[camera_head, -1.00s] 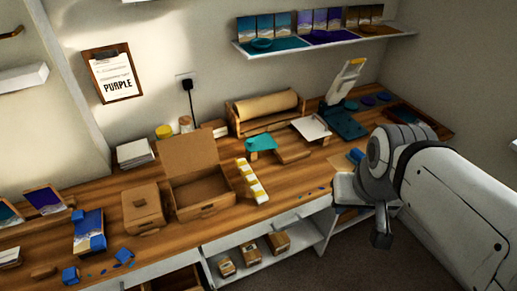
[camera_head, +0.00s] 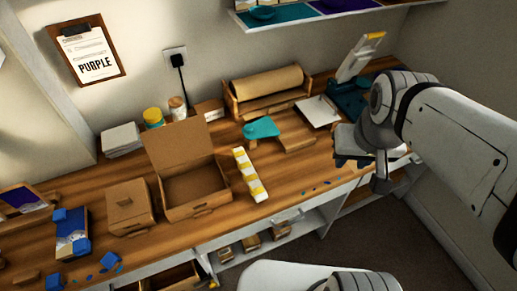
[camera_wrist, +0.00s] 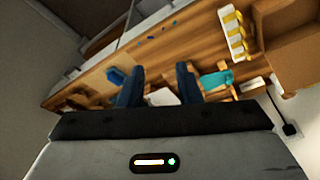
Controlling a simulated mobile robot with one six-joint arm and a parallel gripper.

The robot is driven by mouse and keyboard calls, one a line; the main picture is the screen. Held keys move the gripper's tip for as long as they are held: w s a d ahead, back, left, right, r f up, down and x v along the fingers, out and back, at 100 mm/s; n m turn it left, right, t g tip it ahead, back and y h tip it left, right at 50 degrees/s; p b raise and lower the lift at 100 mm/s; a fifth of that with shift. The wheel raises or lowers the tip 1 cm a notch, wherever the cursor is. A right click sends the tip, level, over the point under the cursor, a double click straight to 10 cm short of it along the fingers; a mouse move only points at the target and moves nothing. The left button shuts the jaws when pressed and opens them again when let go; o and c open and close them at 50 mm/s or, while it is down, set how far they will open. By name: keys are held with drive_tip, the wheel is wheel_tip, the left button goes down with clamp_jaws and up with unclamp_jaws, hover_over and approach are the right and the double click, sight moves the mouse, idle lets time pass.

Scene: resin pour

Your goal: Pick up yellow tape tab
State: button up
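A white strip with yellow tabs (camera_head: 250,174) lies on the wooden bench, right of the open cardboard box. The strip also shows at the top right of the wrist view (camera_wrist: 236,32). I cannot single out one loose tab. My gripper (camera_wrist: 158,83) has its two dark blue fingers apart, with nothing between them. In the head view my arm's end is over the bench's front right part, well right of the strip; its fingers are hard to make out there.
The open cardboard box (camera_head: 190,190) stands left of the strip. A teal piece (camera_head: 262,128), a paper roll holder (camera_head: 265,88) and a blue press (camera_head: 350,98) are behind and right. A small closed box (camera_head: 130,207) stands at left. Bare wood lies right of the strip.

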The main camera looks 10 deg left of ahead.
drive_tip(key=w+a+f+n+g+b, duration=0.2)
drive_tip(key=w+a+f+n+b, duration=0.1)
drive_tip(key=w+a+f, duration=0.4)
drive_tip(key=n+g+b, duration=0.1)
drive_tip(key=n+b, duration=0.1)
drive_tip(key=n, duration=0.1)
hover_over(257, 189)
drive_tip(key=a, duration=0.1)
wheel_tip(257, 189, down, 12)
drive_tip(key=f, duration=0.4)
drive_tip(key=s+f, duration=0.1)
drive_tip(key=f, duration=0.1)
drive_tip(key=shift+s+a+f, duration=0.1)
drive_tip(key=shift+a+f, duration=0.25)
drive_tip(key=shift+f, duration=0.35)
clamp_jaws()
